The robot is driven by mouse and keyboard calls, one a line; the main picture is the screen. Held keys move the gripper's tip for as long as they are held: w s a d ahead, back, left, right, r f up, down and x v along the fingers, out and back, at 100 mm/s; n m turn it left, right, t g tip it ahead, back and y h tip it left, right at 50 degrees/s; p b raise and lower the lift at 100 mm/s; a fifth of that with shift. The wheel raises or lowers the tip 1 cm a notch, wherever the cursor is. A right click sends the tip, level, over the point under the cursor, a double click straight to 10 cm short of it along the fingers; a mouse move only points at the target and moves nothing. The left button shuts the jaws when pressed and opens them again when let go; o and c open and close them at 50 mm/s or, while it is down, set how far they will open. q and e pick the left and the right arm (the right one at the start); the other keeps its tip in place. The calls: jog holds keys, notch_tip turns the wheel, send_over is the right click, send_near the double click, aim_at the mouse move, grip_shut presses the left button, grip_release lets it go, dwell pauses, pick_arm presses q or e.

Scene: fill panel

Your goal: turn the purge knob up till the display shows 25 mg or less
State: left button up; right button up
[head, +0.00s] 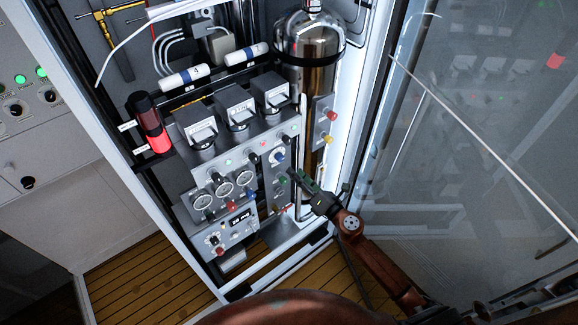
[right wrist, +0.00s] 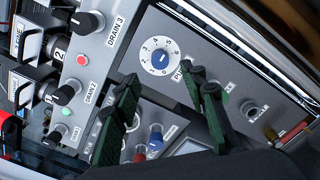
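The purge knob (right wrist: 160,58) is a blue knob on a white numbered dial in the right wrist view; its label is partly hidden by a finger. In the head view the blue knob (head: 279,156) sits on the grey panel. My right gripper (head: 299,178) is in front of the panel, just below and right of the knob. In the right wrist view its two green fingers (right wrist: 163,80) are apart with nothing between them, and the knob lies beyond the tips. The small dark display (head: 240,219) is lit at the lower panel; its figures are too small to read surely. My left gripper is not in view.
Black drain knobs (right wrist: 87,22) stand left of the purge dial. Three round gauges (head: 224,186) and a red knob (head: 231,207) are lower on the panel. A steel cylinder (head: 308,60) stands above. The glass door (head: 470,130) hangs open at the right.

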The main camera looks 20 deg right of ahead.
jog(key=v, duration=0.4)
dwell(0.4)
